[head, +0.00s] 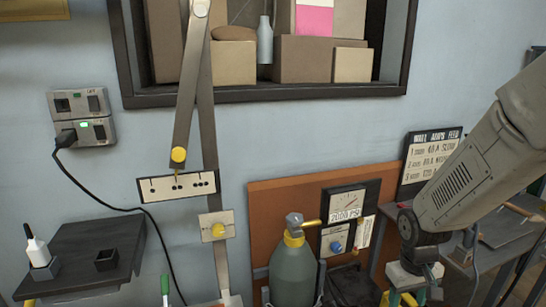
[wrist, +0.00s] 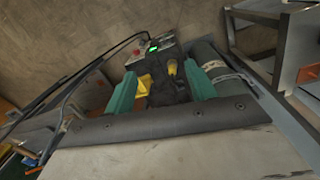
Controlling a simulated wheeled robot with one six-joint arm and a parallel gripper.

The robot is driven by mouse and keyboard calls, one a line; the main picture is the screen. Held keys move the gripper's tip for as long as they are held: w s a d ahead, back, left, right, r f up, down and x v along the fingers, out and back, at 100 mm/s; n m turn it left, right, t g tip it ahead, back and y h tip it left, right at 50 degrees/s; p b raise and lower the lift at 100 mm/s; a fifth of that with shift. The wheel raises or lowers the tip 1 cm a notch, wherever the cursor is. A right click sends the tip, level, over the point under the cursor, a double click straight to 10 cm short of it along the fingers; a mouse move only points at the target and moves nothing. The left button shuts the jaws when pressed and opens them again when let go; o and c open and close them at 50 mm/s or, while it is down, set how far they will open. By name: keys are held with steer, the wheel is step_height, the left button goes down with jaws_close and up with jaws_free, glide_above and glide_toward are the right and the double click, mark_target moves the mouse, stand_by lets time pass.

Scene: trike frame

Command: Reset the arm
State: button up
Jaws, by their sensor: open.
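My grey arm (head: 455,165) reaches down from the right edge of the head view. Its wrist end is low in the picture, to the right of the gas bottle, and the fingertips are not clearly seen there. In the wrist view my gripper (wrist: 160,88) shows two green fingers set well apart. Nothing is clearly held between them. Beyond the gap lie a dark unit with a green light (wrist: 154,48) and yellow parts (wrist: 144,84); whether the fingers touch them I cannot tell.
A dark shelf (head: 85,262) with a white bottle (head: 37,250) is at left. A wall sign (head: 428,160) hangs behind my arm. A box-filled cabinet (head: 250,95) is above.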

steer(key=s+a+r, duration=0.2)
steer(key=s+r, duration=0.7)
steer(key=r, duration=0.1)
steer(key=s+a+r+m+t, duration=0.1)
steer(key=s+a+r, duration=0.1)
steer(key=s+r, duration=0.7)
steer(key=shift+s+a+r+t+y, duration=0.2)
steer(key=shift+s+r+t+y, duration=0.15)
steer(key=shift+r, duration=0.55)
